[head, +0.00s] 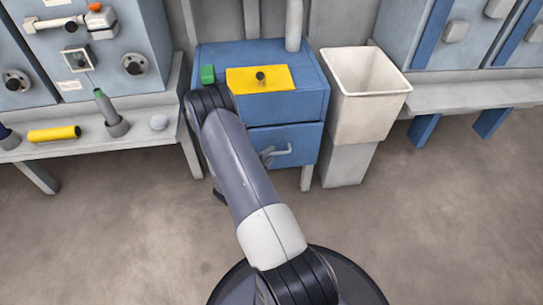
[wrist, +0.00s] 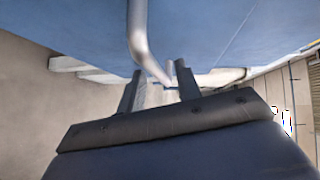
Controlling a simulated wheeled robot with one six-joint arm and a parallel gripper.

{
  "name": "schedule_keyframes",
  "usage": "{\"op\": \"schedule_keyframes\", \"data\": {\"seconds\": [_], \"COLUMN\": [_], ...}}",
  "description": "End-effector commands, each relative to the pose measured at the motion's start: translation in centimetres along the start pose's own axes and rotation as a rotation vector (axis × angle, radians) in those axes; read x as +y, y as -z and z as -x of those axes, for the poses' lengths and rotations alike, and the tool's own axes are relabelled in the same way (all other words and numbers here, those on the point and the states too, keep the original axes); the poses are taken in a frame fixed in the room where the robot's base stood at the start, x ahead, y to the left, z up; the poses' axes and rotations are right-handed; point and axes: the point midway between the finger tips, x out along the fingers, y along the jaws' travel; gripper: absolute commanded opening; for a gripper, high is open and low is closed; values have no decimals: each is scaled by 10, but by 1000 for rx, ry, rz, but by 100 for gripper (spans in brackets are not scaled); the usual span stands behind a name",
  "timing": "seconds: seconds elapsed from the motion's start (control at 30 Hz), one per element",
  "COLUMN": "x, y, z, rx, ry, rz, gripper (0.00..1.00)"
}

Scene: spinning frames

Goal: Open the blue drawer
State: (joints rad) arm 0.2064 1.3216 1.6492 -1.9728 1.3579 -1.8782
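The blue drawer (head: 298,142) is the front of a small blue cabinet and looks closed. Its grey bar handle (head: 283,151) sticks out from the front. My gripper (head: 267,155) is at the left part of the handle, with my arm hiding the drawer's left side. In the wrist view, the handle (wrist: 138,35) comes down from the blue front and bends towards the space between the fingertips of my gripper (wrist: 160,82). The two dark fingers stand apart. I cannot tell whether either touches the handle.
A white bin (head: 366,90) stands close on the right. A bench (head: 105,135) stands on the left. The floor in front is clear.

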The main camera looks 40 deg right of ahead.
Motion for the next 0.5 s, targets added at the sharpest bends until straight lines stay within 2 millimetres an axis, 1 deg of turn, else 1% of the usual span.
{"op": "schedule_keyframes", "data": {"seconds": [0.03, 0.1, 0.2, 0.5], "x": [1, 1, 0, -1], "y": [0, 0, 0, 0], "z": [-7, -13, -17, -18], "rx": [1, 1, -1, -1], "ry": [0, -1, 0, 0], "rz": [-2, -1, 0, 0], "gripper": [33, 33, 33, 32]}}
